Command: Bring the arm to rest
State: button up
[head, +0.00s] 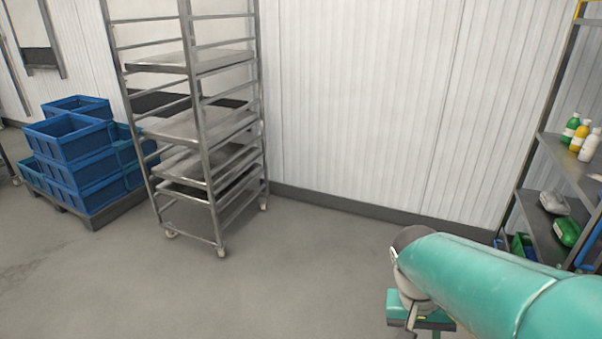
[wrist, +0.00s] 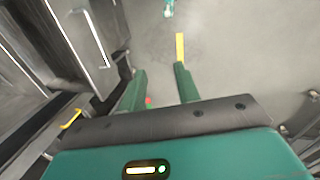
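My gripper (wrist: 160,76) shows in the wrist view with its two green fingers apart. I see nothing held between them, only grey floor beyond and a small red spot near the finger bases. In the head view my teal arm reaches in from the lower right. The fingers cannot be made out there.
A steel rack trolley (head: 195,125) with trays stands against the white wall. Blue crates (head: 75,150) are stacked at left. A shelf (head: 560,160) with bottles is at right. Open floor (head: 270,290) lies in front. Dark metal furniture (wrist: 60,50) is left in the wrist view.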

jog(key=s+a+r+n+t+y, duration=0.2)
jog(key=a+r+t, duration=0.4)
jog(key=r, duration=0.3)
jog(key=shift+s+a+n+t+y, duration=0.2)
jog(key=shift+s+n+t+y, duration=0.1)
jog(key=shift+s+n, duration=0.55)
jog(key=shift+d+r, duration=0.1)
jog(key=shift+d, duration=0.05)
